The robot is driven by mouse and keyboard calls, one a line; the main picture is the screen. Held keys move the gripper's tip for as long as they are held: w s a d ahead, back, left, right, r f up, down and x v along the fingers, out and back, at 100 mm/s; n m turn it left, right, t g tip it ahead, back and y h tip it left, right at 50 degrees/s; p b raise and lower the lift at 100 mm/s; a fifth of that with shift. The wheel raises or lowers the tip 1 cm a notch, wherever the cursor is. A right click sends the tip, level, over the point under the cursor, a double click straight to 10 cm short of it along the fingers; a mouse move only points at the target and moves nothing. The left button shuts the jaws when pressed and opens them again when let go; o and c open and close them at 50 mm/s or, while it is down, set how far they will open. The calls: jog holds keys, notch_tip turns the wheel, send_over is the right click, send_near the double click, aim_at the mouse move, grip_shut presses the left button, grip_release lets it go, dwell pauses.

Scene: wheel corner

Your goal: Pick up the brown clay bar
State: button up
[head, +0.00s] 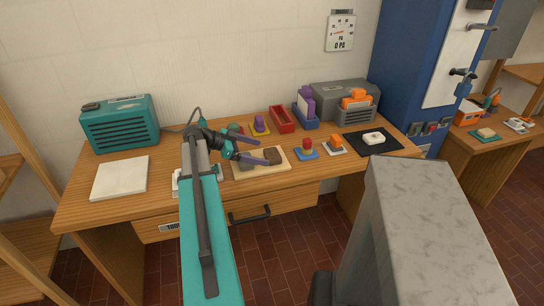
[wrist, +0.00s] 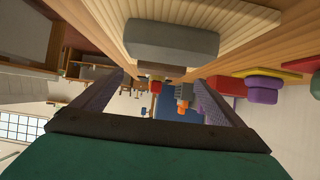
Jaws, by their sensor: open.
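The brown clay bar (head: 272,155) lies on a pale wooden board (head: 278,168) on the workbench, toward the board's right side. A grey bar (head: 247,163) lies to its left on the same board. My gripper (head: 262,150) is open and empty, its fingers pointing right, close to the bars. One finger overlaps the board in the head view; I cannot tell its exact height. In the wrist view, the grey bar (wrist: 172,40) is large near the top, on the ridged board (wrist: 110,12), beyond the open fingers (wrist: 158,78). The brown bar is mostly hidden behind it there.
A red cup on a blue base (head: 306,152) and an orange piece on a white base (head: 334,145) stand right of the board. A purple piece on a yellow base (head: 260,126) and a red tray (head: 282,119) stand behind.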

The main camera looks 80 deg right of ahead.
aim_at(268, 155)
jog(key=shift+p+x, duration=1)
jog(key=shift+x, duration=1.55)
jog(key=shift+d+r, duration=0.1)
jog(key=shift+r, duration=0.05)
jog(key=c, duration=1.3)
jog(key=shift+r, duration=0.1)
jog(key=shift+r+b, duration=0.5)
jog(key=shift+r, duration=0.5)
jog(key=shift+w+a+r+b, duration=0.15)
jog(key=shift+a+r+b, duration=0.2)
jog(key=shift+r, duration=0.3)
jog(key=w+a+b, duration=0.1)
jog(key=w+a, duration=0.2)
jog(key=a, duration=0.1)
jog(key=w+a+r+b, duration=0.1)
jog(key=w+a, duration=0.2)
jog(key=a, duration=0.1)
jog(key=w+a+b, duration=0.1)
jog(key=w+a, duration=0.2)
jog(key=a, duration=0.1)
jog(key=shift+a+r, duration=0.15)
jog(key=shift+r, duration=0.1)
